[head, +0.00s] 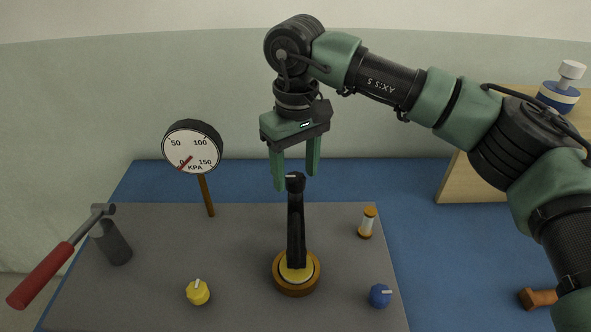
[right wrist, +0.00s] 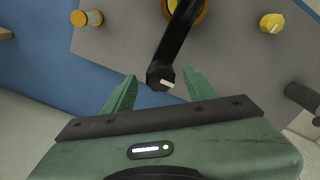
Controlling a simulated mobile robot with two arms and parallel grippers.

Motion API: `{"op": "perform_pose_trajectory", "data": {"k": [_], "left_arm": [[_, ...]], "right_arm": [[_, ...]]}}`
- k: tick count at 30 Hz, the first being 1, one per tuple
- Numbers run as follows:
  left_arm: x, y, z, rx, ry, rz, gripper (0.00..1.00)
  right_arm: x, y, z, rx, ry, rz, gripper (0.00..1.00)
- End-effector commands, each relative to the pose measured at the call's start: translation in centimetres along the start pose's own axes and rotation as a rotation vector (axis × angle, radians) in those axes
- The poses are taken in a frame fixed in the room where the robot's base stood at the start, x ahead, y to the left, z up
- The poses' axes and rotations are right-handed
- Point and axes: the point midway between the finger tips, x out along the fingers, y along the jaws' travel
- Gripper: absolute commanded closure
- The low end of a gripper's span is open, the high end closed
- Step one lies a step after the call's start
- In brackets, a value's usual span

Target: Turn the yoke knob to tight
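The yoke is a black upright arm (head: 296,225) on a round yellow and brown base (head: 296,285). At its top is a dark knob (head: 295,183) with a white mark, which I take as the yoke knob. It also shows in the right wrist view (right wrist: 158,79), with its pale mark pointing right. My right gripper (head: 297,180) points down at the knob, fingers apart. In the right wrist view the knob appears between the open fingertips (right wrist: 159,75), with gaps on both sides. I cannot tell whether the fingertips reach down to its height. My left gripper is not in view.
A gauge (head: 192,149) stands behind left, needle near 0. A red-handled lever (head: 45,270) leans over a grey cylinder (head: 112,245) at left. A yellow knob (head: 197,292), blue knob (head: 380,296) and small amber-capped vial (head: 367,223) stand on the grey panel (head: 240,235).

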Motion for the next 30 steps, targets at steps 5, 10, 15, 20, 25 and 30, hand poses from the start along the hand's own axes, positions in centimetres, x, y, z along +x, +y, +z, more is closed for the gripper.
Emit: {"op": "perform_pose_trajectory", "data": {"k": [5, 10, 15, 20, 25, 30], "left_arm": [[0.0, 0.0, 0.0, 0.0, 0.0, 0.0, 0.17], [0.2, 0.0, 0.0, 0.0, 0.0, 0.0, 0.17], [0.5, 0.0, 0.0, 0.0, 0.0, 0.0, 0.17], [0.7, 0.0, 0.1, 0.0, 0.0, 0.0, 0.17], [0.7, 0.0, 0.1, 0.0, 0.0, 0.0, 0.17], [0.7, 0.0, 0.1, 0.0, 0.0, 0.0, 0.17]], "right_arm": [[0.1, 0.0, 0.1, -0.001, -0.004, 0.0, 0.44], [-0.6, -0.1, 0.0, 0.0, -0.002, 0.0, 0.44], [-3.4, 0.0, 0.0, 0.0, 0.0, 0.001, 0.44], [-6.0, 0.0, 0.0, 0.001, -0.001, 0.001, 0.44], [-7.5, 0.0, 0.0, 0.001, -0.003, -0.001, 0.44], [-7.7, 0.0, 0.0, 0.0, -0.003, -0.001, 0.44]]}}
